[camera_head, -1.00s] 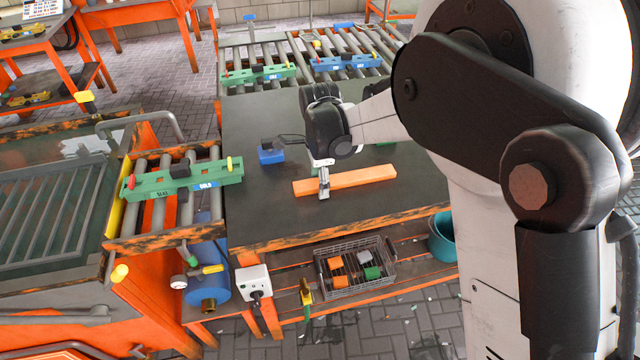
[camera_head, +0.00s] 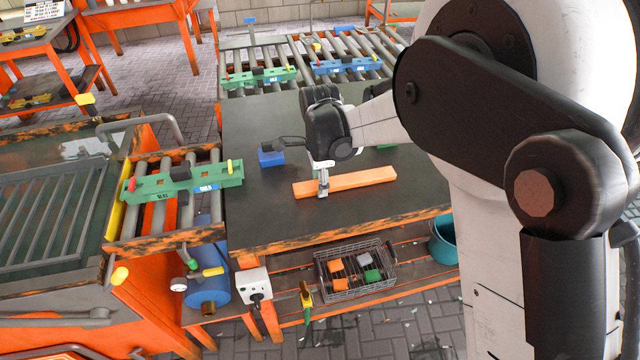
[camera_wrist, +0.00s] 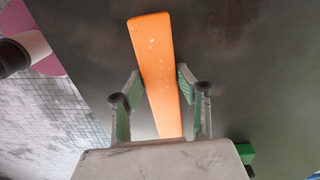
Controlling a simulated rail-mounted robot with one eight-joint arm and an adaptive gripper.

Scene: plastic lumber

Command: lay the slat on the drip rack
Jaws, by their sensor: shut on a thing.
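The orange slat (camera_head: 350,183) lies on the dark table top, and it also shows in the wrist view (camera_wrist: 154,55). My gripper (camera_head: 323,192) reaches down over its left part. In the wrist view my gripper's fingers (camera_wrist: 160,105) stand on both sides of the slat and are shut on it. The slat looks level and at table height; I cannot tell whether it is lifted at all. A slatted grey rack (camera_head: 45,220), which looks like the drip rack, lies in the orange-framed tank at the left.
A blue block (camera_head: 270,158) sits on the table (camera_head: 270,215) behind my gripper. A green fixture (camera_head: 180,182) lies on short rollers between table and tank. A curved grey handle (camera_head: 140,118) rises at the tank's back. A wire basket (camera_head: 350,290) holds several blocks below.

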